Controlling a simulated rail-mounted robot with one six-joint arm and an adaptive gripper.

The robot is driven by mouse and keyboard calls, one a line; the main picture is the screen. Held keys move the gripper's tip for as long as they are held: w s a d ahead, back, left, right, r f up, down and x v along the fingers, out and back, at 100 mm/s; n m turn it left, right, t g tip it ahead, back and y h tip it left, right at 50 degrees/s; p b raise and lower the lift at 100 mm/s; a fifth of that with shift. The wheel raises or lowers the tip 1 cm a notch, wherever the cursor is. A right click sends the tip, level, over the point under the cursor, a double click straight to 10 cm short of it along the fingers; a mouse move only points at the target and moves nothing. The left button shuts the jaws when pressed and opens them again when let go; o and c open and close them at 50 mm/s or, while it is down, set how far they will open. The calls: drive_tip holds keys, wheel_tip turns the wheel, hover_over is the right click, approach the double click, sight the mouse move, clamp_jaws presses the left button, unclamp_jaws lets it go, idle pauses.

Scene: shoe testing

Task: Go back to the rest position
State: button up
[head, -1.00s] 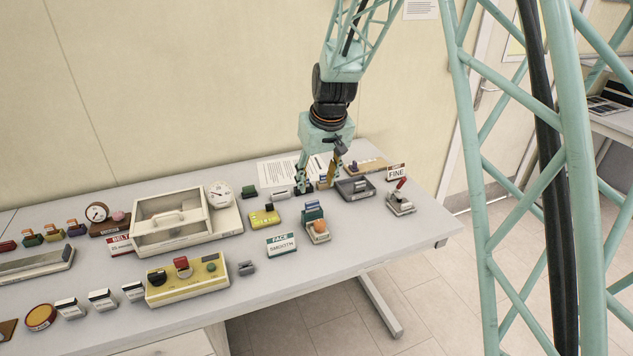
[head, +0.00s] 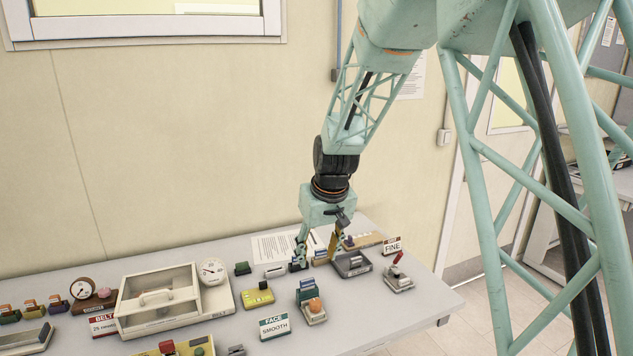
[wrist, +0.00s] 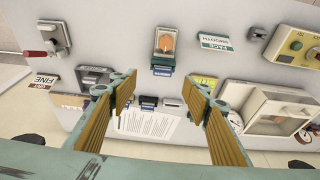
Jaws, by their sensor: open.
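My gripper (head: 318,257) is above the far right part of the grey table, near the small blocks by the white paper. In the wrist view my gripper (wrist: 163,100) has its two fingers wide apart, with nothing between their tips. A grey tray-like holder (head: 352,265) stands just right of the fingers in the head view. A dark small block (wrist: 149,102) and a light one (wrist: 172,103) lie on the table beyond the finger gap. Whether the fingertips touch the table cannot be told.
A clear-lidded box (head: 160,300) with a dial stands to the left. The wall (head: 200,150) rises behind the table.

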drive_tip(key=s+d+r+m+b, duration=0.1)
drive_tip(key=s+d+r, duration=0.6)
drive_tip(key=s, duration=0.4)
drive_tip(key=s+d+r+m+b, duration=0.1)
drive_tip(key=s+d+r, duration=0.5)
drive_tip(key=s+r, duration=0.4)
drive_tip(key=s+d+m+b, duration=0.1)
drive_tip(key=s+d, duration=0.3)
drive_tip(key=s, duration=1.1)
drive_tip(key=s+d+f+m+h+b, duration=0.1)
drive_tip(key=s+d, duration=0.2)
drive_tip(key=s, duration=1.2)
drive_tip(key=shift+d+f+t+b, duration=0.25)
drive_tip(key=shift+d+t+b, duration=0.15)
